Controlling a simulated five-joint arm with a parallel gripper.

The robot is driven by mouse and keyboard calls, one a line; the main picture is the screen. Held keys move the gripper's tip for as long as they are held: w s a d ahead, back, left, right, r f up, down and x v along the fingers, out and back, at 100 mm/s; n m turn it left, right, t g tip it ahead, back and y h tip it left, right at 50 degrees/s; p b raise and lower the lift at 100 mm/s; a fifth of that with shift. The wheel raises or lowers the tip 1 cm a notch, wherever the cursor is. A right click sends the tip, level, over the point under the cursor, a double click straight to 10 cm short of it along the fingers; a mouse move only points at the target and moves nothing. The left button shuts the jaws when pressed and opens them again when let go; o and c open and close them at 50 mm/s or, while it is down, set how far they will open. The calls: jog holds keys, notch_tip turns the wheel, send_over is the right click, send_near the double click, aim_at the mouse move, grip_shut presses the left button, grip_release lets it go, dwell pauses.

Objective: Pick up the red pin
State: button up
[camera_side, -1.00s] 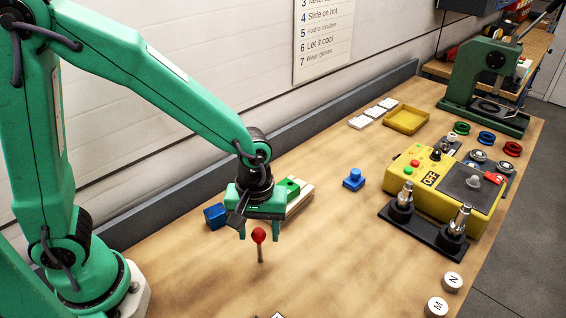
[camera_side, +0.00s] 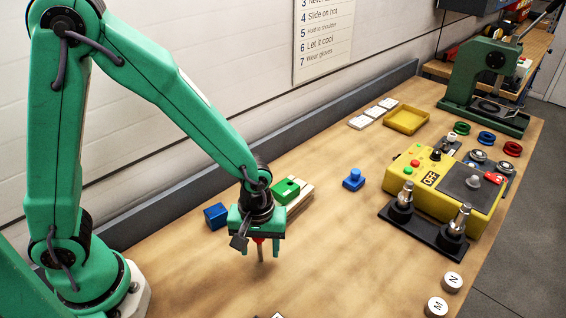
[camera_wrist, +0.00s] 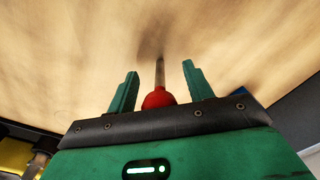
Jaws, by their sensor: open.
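The red pin (camera_side: 261,251) has a round red head on a thin tan shaft and stands on the wooden bench. In the side view my gripper (camera_side: 260,250) is right over it and hides most of the head, while the shaft shows below. In the wrist view the red pin (camera_wrist: 158,98) sits between the two green fingers of my gripper (camera_wrist: 158,80). The fingers are open, with a gap visible on both sides of the head. Whether the head touches the palm cannot be told.
A blue cube (camera_side: 215,216) and a green block (camera_side: 286,189) on pale wood stand close behind my gripper. A blue knobbed piece (camera_side: 353,180) is farther right. A yellow machine (camera_side: 430,175) and black stand (camera_side: 428,237) are at right.

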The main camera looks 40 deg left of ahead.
dwell(0.4)
jog(key=c, duration=1)
jog(key=shift+r, duration=0.15)
jog(key=shift+c, duration=0.2)
jog(key=shift+r, duration=0.75)
jog(key=r, duration=0.2)
jog(key=shift+s+d+r, duration=0.2)
jog(key=shift+s+r, duration=0.05)
jog(key=shift+r, duration=0.1)
jog(key=s+d+r, duration=0.6)
jog(key=s, duration=0.3)
jog(key=shift+d+r, duration=0.15)
jog(key=shift+r, duration=0.1)
